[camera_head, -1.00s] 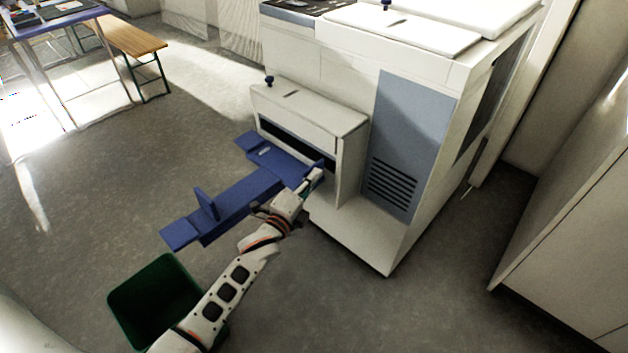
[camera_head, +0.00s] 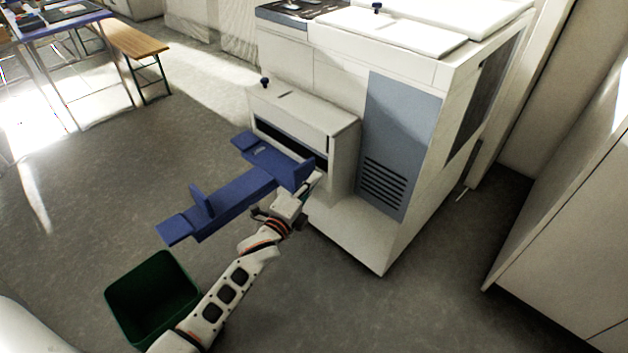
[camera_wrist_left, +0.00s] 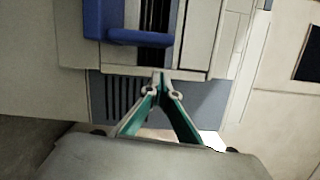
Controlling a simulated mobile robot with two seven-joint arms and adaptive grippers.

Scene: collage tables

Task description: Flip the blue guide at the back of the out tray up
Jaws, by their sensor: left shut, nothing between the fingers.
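The blue out tray (camera_head: 235,190) juts out from the left face of the white printer. A blue flap (camera_head: 301,173) at its near right edge, close to the printer, stands tilted up. A second blue tab (camera_head: 201,198) stands upright farther out along the tray. My right gripper is not in view.
The white printer (camera_head: 340,215) stands close beyond my gripper. A dark green bin (camera_head: 150,300) is on the floor beside my forearm. A white cabinet (camera_head: 570,230) stands at the right. A table and a bench (camera_head: 135,38) are at the far left. Open floor lies left of the tray.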

